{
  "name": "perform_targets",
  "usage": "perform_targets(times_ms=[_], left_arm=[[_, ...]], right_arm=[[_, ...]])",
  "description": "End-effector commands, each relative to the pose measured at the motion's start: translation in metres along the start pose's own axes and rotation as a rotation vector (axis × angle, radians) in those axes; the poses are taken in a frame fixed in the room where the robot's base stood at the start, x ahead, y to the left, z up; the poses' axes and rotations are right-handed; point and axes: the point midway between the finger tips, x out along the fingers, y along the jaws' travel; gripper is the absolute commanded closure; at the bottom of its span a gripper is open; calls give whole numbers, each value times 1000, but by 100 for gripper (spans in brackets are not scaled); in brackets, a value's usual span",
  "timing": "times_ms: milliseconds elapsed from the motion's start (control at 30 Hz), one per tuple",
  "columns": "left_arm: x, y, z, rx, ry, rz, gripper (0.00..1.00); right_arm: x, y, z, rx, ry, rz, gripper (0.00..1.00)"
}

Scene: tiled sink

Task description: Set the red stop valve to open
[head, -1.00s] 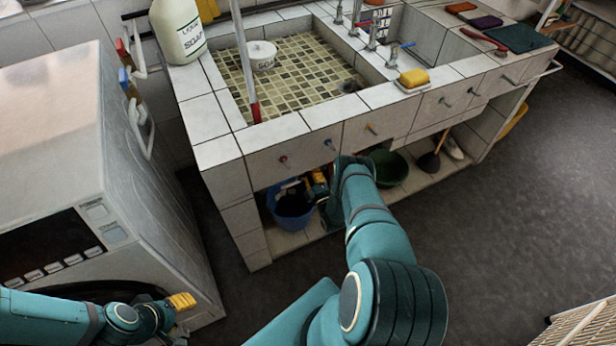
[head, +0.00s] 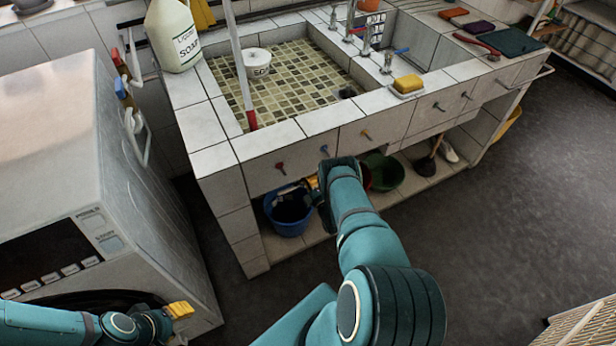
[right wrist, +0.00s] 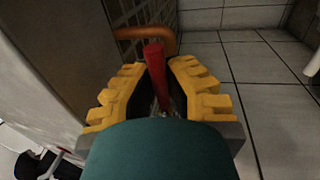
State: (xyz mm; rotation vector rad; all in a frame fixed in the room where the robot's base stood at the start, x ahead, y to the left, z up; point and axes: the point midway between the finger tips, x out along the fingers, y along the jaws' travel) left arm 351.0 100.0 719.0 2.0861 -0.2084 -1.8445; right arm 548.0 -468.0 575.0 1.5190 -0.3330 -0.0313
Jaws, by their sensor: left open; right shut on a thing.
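A red lever handle (right wrist: 155,72), the red stop valve's by its look, stands between the yellow fingers of my right gripper (right wrist: 162,92) in the right wrist view. A copper pipe (right wrist: 140,33) runs just beyond it. In the head view my right gripper (head: 312,184) is under the sink's front edge, above the blue bucket, and the valve is hidden behind it and the sink front. The right gripper is shut on the red handle. My left gripper (head: 181,310) is open and empty, in front of the white washing machine (head: 60,150).
The tiled sink (head: 222,159) has small coloured knobs along its front, including a red one (head: 280,167). A blue bucket (head: 288,222) and a green basin (head: 385,172) are under it.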

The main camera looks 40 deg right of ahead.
Motion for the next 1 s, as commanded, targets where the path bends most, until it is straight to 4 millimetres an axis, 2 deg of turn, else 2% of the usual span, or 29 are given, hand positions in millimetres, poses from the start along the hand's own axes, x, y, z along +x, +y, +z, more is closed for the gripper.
perform_targets(times_ms=[133, 167, 200, 233, 533, 667, 767, 1000], left_arm=[[0, 0, 0, 0, 0, 0, 53], [0, 0, 0, 0, 0, 0, 53], [0, 0, 0, 0, 0, 0, 53], [0, 0, 0, 0, 0, 0, 53], [0, 0, 0, 0, 0, 0, 53], [0, 0, 0, 0, 1, 0, 53], [0, 0, 0, 0, 0, 0, 53], [0, 0, 0, 0, 0, 0, 53]], right_arm=[[-3, -2, 1, -1, -2, -4, 100], [-3, -2, 1, 0, -2, -4, 80], [-3, -2, 1, 0, -2, -5, 66], [-3, -1, 1, 0, -2, -4, 57], [-1, 0, 0, 1, -1, -2, 57], [-9, -1, 0, 1, -1, -4, 57], [-23, -2, 0, 1, -1, -6, 57], [-73, -2, 0, 0, -2, -7, 57]])
